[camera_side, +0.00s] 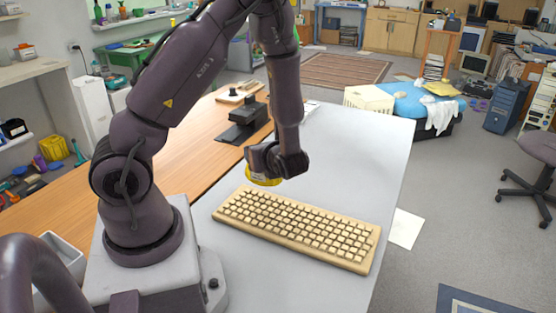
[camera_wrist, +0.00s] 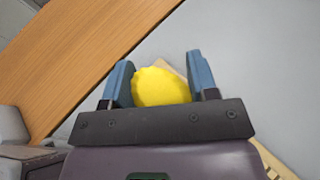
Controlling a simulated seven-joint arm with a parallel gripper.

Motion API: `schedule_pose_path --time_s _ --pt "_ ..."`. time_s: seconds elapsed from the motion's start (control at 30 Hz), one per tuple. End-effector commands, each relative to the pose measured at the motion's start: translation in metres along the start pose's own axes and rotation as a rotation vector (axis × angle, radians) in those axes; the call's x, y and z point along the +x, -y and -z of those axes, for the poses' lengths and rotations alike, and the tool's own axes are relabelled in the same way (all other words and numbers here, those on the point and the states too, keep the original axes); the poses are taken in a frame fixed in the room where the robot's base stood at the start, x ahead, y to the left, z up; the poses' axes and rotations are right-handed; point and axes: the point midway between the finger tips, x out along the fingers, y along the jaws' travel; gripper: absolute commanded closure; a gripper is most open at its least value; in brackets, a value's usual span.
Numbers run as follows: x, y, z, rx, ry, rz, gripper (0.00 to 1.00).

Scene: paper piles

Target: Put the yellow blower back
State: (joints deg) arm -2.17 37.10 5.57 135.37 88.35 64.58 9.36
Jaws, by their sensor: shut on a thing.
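The yellow blower (camera_wrist: 160,88) is between the two blue-grey fingers of my gripper (camera_wrist: 160,78) in the wrist view. In the side view, a yellow part of the blower (camera_side: 263,180) shows just under my gripper (camera_side: 266,172), above the far left end of the keyboard. My gripper is shut on it. Most of the blower is hidden by the gripper in the side view. I cannot tell how far above the table it is.
A beige keyboard (camera_side: 298,229) lies on the grey table (camera_side: 350,150). A black device (camera_side: 243,122) stands behind, with a small board (camera_side: 238,93) beyond it. An orange wooden top (camera_side: 185,150) adjoins the table on the left. The table's right part is clear.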

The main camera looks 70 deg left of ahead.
Motion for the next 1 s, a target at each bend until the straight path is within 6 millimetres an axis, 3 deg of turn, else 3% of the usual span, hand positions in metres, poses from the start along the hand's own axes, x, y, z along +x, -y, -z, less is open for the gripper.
schedule_pose_path --time_s 0.3,0.43,0.67,1.0 --pt "0.085 0.083 0.003 -0.069 -0.005 -0.041 0.88" --pt "0.112 0.118 -0.004 -0.061 -0.003 -0.009 0.88" --pt "0.119 0.161 -0.021 -0.028 0.000 0.069 0.88" --pt "0.118 0.163 -0.019 0.013 -0.007 0.076 0.88"
